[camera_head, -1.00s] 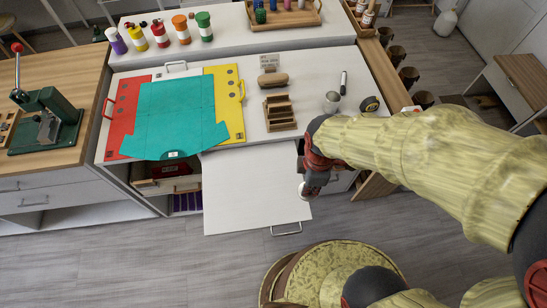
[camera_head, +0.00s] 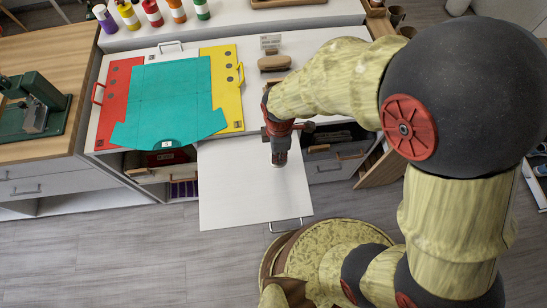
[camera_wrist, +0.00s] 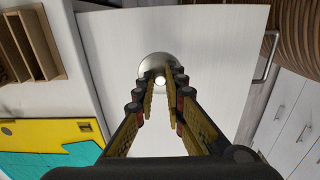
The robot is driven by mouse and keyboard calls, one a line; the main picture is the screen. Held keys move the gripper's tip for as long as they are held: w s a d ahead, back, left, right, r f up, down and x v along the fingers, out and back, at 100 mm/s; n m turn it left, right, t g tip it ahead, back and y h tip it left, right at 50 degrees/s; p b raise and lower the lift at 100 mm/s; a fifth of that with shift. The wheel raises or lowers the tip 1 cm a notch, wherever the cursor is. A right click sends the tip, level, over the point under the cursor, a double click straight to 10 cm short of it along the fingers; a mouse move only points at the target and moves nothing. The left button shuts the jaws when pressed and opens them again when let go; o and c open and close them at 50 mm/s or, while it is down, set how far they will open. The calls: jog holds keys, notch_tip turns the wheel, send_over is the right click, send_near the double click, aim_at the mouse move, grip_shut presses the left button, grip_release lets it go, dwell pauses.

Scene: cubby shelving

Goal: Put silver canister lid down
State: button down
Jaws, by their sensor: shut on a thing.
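The silver canister lid (camera_wrist: 155,66) is a round shiny disc with a small pale knob, seen between my fingertips in the wrist view. My gripper (camera_wrist: 160,82) is shut on it. In the head view my gripper (camera_head: 279,160) points down over the white pull-out board (camera_head: 235,190), near its right side. I cannot tell whether the lid touches the board. The silver canister itself is hidden behind my arm.
Red, teal and yellow panels (camera_head: 168,98) lie on the white counter to the left. A wooden slotted rack (camera_wrist: 30,45) stands beside the board. The board's left and front parts are clear. A metal handle (camera_head: 286,226) is on its front edge.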

jog(key=shift+w+a+f, duration=0.3)
jog(key=shift+a+f, duration=0.25)
jog(key=shift+f, duration=0.25)
jog(key=shift+w+a+f+b, duration=0.15)
jog(key=shift+f+b, duration=0.25)
jog(key=shift+f, duration=0.5)
jog(key=shift+a+f+b, duration=0.1)
jog(key=shift+f+b, duration=0.3)
jog(key=shift+f, duration=0.5)
jog(key=shift+f, duration=0.15)
jog(key=c, duration=1.8)
grip_release()
jog(key=shift+c, duration=0.2)
